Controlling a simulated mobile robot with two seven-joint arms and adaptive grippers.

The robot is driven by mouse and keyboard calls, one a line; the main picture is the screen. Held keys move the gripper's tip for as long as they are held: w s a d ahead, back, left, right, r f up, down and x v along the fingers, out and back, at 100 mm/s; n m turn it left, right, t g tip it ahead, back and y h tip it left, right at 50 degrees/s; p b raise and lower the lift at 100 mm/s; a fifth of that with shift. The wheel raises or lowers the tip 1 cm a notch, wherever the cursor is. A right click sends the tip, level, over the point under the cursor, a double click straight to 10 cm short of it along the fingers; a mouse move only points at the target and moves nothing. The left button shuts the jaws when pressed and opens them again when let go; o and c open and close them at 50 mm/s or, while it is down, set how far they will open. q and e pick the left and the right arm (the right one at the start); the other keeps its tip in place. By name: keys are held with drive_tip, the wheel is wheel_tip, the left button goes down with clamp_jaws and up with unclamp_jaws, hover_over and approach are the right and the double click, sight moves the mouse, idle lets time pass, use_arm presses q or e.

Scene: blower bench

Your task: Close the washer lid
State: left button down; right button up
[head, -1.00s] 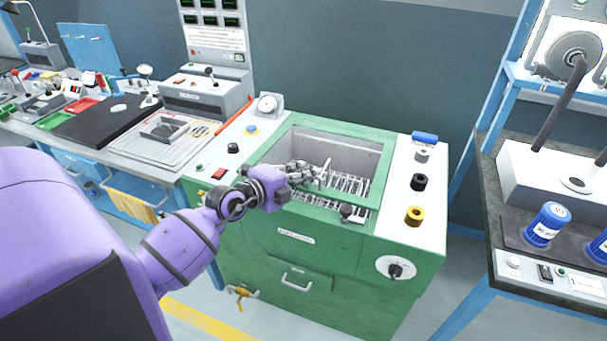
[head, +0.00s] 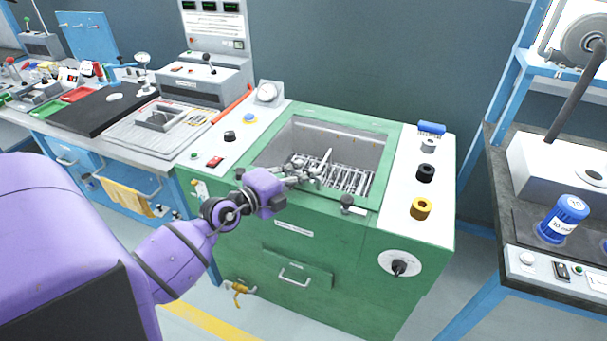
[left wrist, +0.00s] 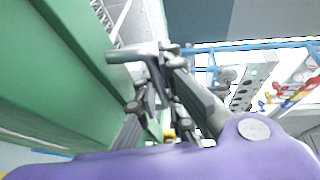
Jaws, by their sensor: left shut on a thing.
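The washer (head: 330,255) is a green cabinet with a white top at the centre of the head view. Its tub, with grey walls (head: 335,145) and a wire rack, shows through a green-framed opening. The green frame (head: 393,150) appears to lie level around the opening; I cannot clearly tell lid from rim. My left gripper (head: 318,172) is over the front of the opening, its fingers shut on a pale grey bar-like handle. In the left wrist view, the handle (left wrist: 130,53) sits crosswise between the fingers beside a green surface (left wrist: 60,75). My right gripper is not in view.
A dark knob (head: 347,203) stands at the front rim. Black and yellow rings (head: 421,208) and a blue roller (head: 431,128) are on the washer's right top. A gauge (head: 267,92) stands at back left.

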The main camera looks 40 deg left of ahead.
use_arm(q)
drive_tip(key=shift+s+d+f, duration=0.1)
drive_tip(key=shift+s+f, duration=0.05)
drive_tip(key=shift+f, duration=0.4)
drive_tip(key=c, duration=2.2)
unclamp_jaws()
drive_tip(key=shift+o, duration=0.2)
drive_tip(key=v, duration=1.2)
drive_tip(key=shift+r, duration=0.3)
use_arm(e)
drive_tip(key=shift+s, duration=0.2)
